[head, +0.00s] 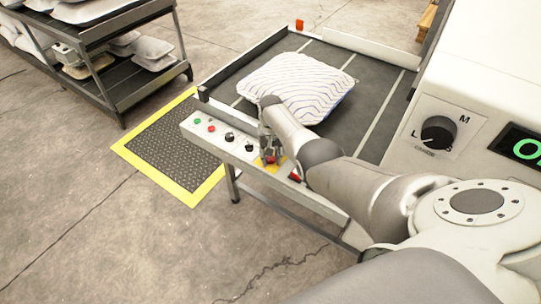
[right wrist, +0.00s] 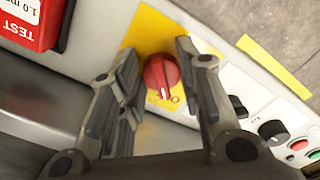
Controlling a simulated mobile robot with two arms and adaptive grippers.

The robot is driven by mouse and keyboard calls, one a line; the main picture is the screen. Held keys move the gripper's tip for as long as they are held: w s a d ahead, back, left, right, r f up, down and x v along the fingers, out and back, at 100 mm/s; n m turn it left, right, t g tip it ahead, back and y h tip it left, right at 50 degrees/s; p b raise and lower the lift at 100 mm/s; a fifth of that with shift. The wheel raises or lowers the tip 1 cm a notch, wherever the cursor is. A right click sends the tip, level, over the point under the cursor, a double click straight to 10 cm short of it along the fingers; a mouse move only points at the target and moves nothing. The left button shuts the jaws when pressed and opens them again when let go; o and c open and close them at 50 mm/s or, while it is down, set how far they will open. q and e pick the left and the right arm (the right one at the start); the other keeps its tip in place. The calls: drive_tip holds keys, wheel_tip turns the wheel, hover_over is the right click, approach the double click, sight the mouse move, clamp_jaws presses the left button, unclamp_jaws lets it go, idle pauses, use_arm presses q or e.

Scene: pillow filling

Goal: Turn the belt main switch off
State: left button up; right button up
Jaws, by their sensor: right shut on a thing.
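The belt main switch is a red rotary knob (right wrist: 161,73) on a yellow plate (right wrist: 150,30), with a white pointer line facing the bottom of the right wrist view. A mark like "O" sits beside it to the lower right. In the head view the red knob (head: 270,159) is partly hidden by my right gripper (head: 268,150), which reaches down over the control rail (head: 225,146). In the right wrist view the two fingers of my right gripper (right wrist: 157,62) stand on either side of the knob, shut on it. My left gripper is not in view.
Black knobs (right wrist: 272,132) and small red and green buttons sit along the same rail. A red test box (right wrist: 28,22) is on the other side. A striped pillow (head: 297,84) lies on the dark belt (head: 375,86). A machine with a dial (head: 438,132) stands right.

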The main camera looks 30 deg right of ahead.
drive_tip(key=shift+s+n, duration=0.1)
drive_tip(key=shift+n, duration=0.2)
idle(0.4)
drive_tip(key=o, duration=1)
drive_tip(key=shift+r, duration=0.15)
drive_tip(key=shift+r, duration=0.5)
wheel_tip(320, 180, up, 11)
drive_tip(key=shift+f, duration=0.15)
drive_tip(key=shift+f, duration=0.1)
